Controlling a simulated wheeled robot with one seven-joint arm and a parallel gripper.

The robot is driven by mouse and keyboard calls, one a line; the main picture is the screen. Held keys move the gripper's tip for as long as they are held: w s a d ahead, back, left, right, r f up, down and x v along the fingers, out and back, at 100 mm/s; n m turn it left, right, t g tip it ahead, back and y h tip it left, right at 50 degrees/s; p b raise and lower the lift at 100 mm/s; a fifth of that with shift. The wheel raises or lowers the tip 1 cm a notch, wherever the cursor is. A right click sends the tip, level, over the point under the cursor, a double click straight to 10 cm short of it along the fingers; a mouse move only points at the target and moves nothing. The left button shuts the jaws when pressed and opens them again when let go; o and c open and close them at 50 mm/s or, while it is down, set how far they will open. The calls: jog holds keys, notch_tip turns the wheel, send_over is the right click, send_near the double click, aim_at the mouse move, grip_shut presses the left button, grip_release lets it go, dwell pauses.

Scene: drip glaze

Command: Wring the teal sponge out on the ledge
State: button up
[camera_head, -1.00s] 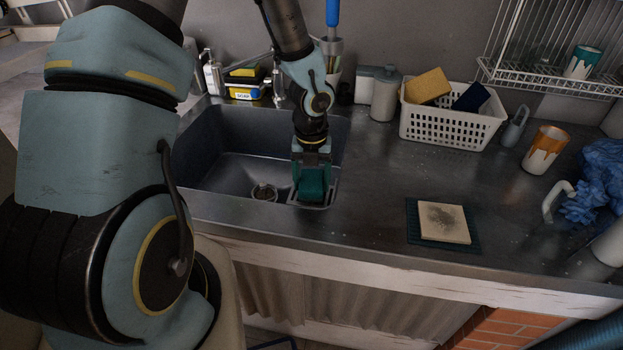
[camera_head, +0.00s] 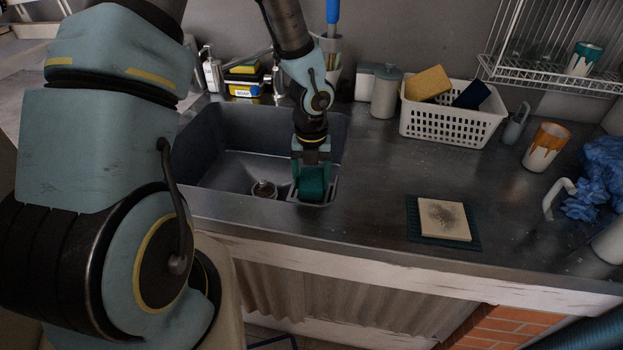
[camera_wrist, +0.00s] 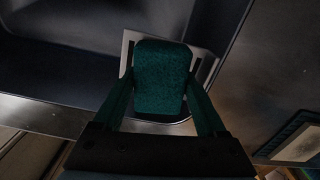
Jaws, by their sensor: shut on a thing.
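My gripper (camera_head: 312,185) points down over the right front part of the sink. It is shut on the teal sponge (camera_head: 312,190), which sits between the two fingers. In the wrist view the sponge (camera_wrist: 160,78) is held by its sides and looks slightly squeezed between the green fingers. Below it is a pale ledge (camera_head: 330,195) at the sink's right front corner; it also shows as a light frame around the sponge in the wrist view (camera_wrist: 208,62). I cannot tell whether the sponge touches the ledge.
The grey sink (camera_head: 225,150) with its drain (camera_head: 264,189) lies left of the gripper. A pale tile (camera_head: 444,219) with a dark smudge rests on a dark mat (camera_head: 413,222) on the counter. A white basket (camera_head: 447,127) with sponges stands at the back.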

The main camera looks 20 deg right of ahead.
aim_at(311, 178)
jog(key=shift+f, duration=0.4)
jog(key=shift+s+f, duration=0.1)
jog(key=shift+f, duration=0.05)
dwell(1.4)
jog(key=shift+a, duration=0.1)
notch_tip(311, 178, up, 5)
jog(key=p, duration=0.5)
jog(key=shift+r, duration=1.1)
